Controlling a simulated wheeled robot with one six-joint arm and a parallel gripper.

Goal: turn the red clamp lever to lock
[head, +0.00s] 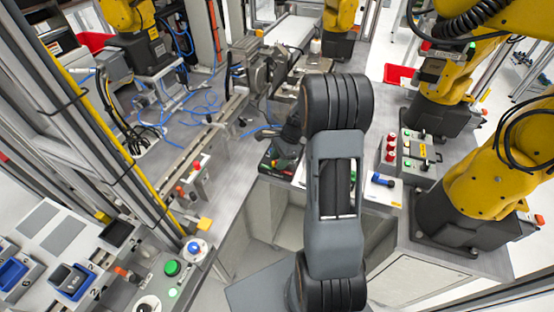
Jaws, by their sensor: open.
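My arm rises through the middle of the head view and bends over at its dark elbow. My gripper (281,153) is small and partly hidden to the left of the arm, over the workbench (228,150); it is open, and I see nothing held in it. A small red part (267,162) shows just below it, beside a dark block. I cannot tell whether this is the red clamp lever or whether the gripper touches it. The lever's angle cannot be made out.
A grey metal fixture (262,68) stands behind on the bench. A control box (412,152) with red buttons and a blue part (381,180) are to the right. Yellow robot arms (490,178) stand at the right. Blue cables (180,105) lie loose at the left.

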